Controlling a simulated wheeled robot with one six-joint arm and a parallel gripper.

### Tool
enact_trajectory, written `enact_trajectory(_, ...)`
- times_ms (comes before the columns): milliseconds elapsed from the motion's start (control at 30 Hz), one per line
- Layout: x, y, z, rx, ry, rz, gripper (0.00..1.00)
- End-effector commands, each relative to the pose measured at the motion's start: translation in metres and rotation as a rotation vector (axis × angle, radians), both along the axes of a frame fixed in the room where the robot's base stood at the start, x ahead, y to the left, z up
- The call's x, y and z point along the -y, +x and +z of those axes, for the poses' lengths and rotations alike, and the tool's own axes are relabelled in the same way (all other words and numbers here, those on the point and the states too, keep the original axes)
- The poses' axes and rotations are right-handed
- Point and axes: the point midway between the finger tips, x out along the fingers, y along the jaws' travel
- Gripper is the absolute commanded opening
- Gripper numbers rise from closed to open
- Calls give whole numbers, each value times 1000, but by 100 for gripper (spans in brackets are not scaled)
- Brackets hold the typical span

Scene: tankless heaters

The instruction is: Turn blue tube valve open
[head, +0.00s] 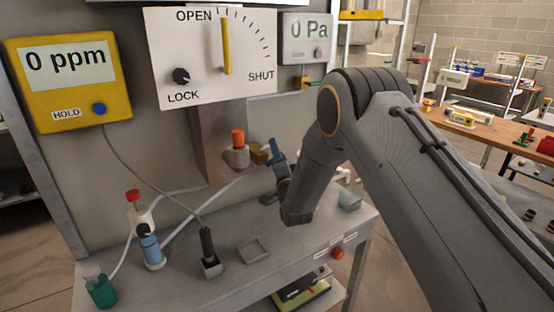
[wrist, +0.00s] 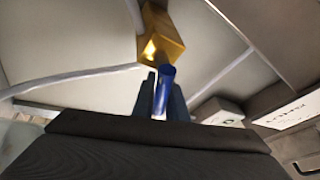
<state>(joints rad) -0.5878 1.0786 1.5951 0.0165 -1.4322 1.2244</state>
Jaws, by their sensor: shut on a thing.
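The blue valve handle (head: 277,152) sticks out beside a brass valve body (head: 260,156) in front of the panel post. In the wrist view the blue handle (wrist: 165,82) is a short blue tube standing between my two fingers, below the brass body (wrist: 160,35). My gripper (wrist: 162,98) is shut on the blue handle. In the head view my gripper (head: 279,174) reaches the valve from the right and front, and my arm hides part of its surroundings. A pale tube runs from the valve area toward the lower left.
An orange-capped fitting (head: 238,150) stands just left of the valve. A gauge panel (head: 210,58) marked OPEN, SHUT and LOCK, a yellow ppm meter (head: 68,85) and a Pa display (head: 307,40) hang above. Bottles, a probe in a holder and a small tray (head: 254,251) stand on the bench.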

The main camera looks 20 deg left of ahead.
Motion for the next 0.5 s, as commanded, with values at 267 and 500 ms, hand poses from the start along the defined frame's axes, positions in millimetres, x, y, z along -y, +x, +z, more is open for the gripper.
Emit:
enact_trajectory(267,-6,-6,8,200,-169,0,0)
enact_trajectory(500,-12,-13,15,373,-318,0,0)
